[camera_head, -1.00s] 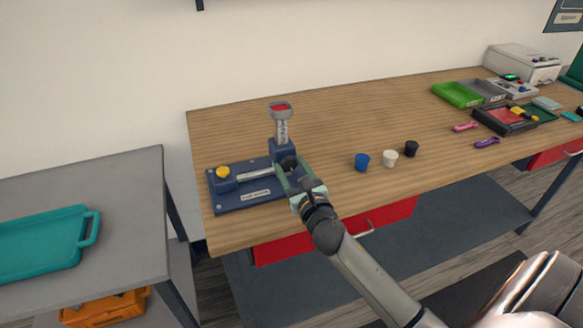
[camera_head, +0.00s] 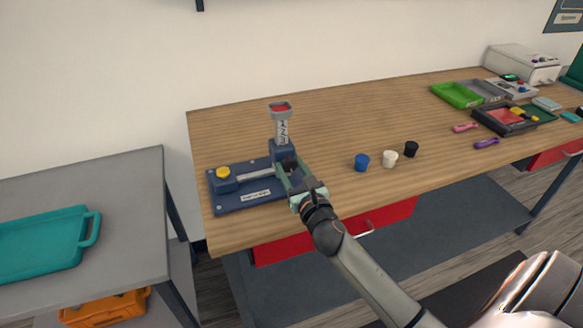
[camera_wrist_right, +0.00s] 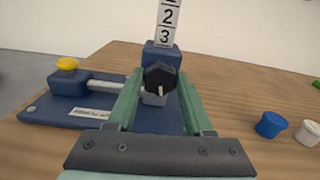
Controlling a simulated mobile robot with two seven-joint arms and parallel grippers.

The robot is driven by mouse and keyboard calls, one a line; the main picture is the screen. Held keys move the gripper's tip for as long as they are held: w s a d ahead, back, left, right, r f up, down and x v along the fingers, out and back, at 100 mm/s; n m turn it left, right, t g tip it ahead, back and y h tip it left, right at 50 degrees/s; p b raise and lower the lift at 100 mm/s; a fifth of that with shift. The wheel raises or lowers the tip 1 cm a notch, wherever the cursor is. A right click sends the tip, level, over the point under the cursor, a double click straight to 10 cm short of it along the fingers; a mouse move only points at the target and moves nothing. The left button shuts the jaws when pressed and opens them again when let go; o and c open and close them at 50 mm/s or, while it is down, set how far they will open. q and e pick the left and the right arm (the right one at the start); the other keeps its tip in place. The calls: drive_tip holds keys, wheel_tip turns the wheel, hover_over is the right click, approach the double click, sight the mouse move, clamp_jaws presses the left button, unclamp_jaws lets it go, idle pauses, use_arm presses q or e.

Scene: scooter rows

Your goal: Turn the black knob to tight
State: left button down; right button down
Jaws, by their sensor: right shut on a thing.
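The black knob (camera_head: 289,163) sits on the front of a blue fixture (camera_head: 240,195) at the left end of the wooden bench. In the right wrist view the knob (camera_wrist_right: 160,77) is dark and faceted, with a pale pointer mark toward its lower edge. My right gripper (camera_head: 292,174) reaches in from the front, its green fingers on either side of the knob. It is shut on the knob; the wrist view shows the fingertips (camera_wrist_right: 158,85) at its sides. A numbered post (camera_head: 282,130) with a red top rises behind the knob. My left gripper is out of view.
A yellow knob (camera_head: 222,172) and a rod sit on the fixture's left part. Blue (camera_head: 362,162), white (camera_head: 390,158) and black (camera_head: 411,149) cups stand to the right. Trays and tools lie farther right. The bench behind the cups is clear.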

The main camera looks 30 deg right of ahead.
drive_tip(key=m, duration=0.4)
drive_tip(key=shift+p, duration=0.35)
drive_tip(key=m, duration=0.5)
drive_tip(key=shift+d+m, duration=0.15)
drive_tip(key=shift+m, duration=0.15)
drive_tip(key=m, duration=0.4)
drive_tip(key=shift+f+m+p, duration=0.1)
drive_tip(key=shift+m+p, duration=0.3)
drive_tip(key=m, duration=0.4)
drive_tip(key=shift+p, duration=0.3)
drive_tip(key=m+p, duration=0.1)
drive_tip(key=m, duration=0.4)
drive_tip(key=shift+f, duration=0.1)
drive_tip(key=m+p, duration=0.1)
drive_tip(key=m, duration=0.4)
drive_tip(key=shift+p, duration=0.4)
drive_tip(key=m, duration=0.4)
drive_tip(key=shift+f, duration=0.15)
drive_tip(key=m, duration=0.4)
drive_tip(key=shift+m, duration=0.4)
